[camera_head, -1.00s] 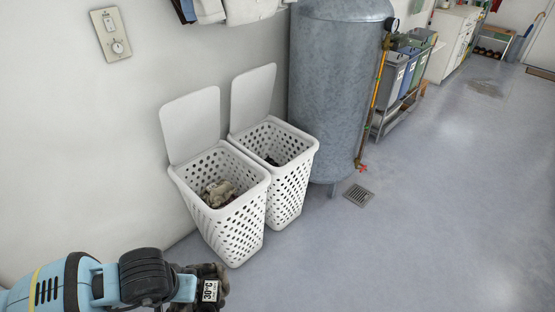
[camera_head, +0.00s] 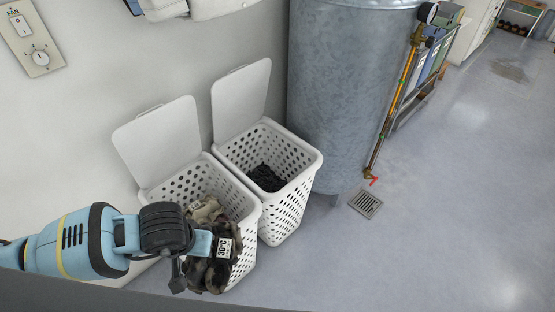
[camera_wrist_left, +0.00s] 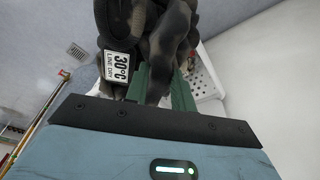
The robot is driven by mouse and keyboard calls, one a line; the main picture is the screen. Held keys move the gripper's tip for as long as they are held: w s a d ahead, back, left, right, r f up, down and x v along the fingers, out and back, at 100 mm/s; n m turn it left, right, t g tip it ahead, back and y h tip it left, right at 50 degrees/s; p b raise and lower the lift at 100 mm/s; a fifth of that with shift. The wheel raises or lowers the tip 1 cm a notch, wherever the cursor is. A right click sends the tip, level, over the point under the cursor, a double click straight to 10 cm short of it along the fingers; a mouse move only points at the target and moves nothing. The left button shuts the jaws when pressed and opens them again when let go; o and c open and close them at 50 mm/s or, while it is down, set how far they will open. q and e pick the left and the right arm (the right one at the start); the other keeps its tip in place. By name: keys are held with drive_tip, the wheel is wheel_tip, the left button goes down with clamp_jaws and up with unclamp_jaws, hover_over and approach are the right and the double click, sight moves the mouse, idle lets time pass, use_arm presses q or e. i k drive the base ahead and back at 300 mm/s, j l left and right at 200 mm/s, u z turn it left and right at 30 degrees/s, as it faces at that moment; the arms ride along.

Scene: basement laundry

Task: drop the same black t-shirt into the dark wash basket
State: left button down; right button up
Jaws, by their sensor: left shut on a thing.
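My left gripper (camera_head: 194,264) is shut on a bunched dark cloth, the t-shirt (camera_head: 212,274), which looks black with mottled grey-brown patches. Its white tag reads 30°C. In the left wrist view the t-shirt (camera_wrist_left: 150,35) hangs between the green fingers of the left gripper (camera_wrist_left: 160,85), its tag reading 30°C LINE DRY. Two white perforated baskets stand side by side with raised lids. The right one (camera_head: 286,212) has black cloth (camera_head: 266,178) inside, so it appears to be the dark wash basket. The left basket (camera_head: 245,252) holds beige cloth (camera_head: 205,211). The t-shirt overlaps the left basket's front in the head view. My right gripper is not in view.
A grey metal tank (camera_head: 340,90) stands right behind the baskets, with a yellow pipe (camera_head: 392,110) on its right. A wall switch panel (camera_head: 30,38) is at upper left. A floor drain (camera_head: 366,204) lies in open floor at right.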

sight(264, 185)
drive_tip(key=i+z, duration=0.1)
drive_tip(key=i, duration=0.75)
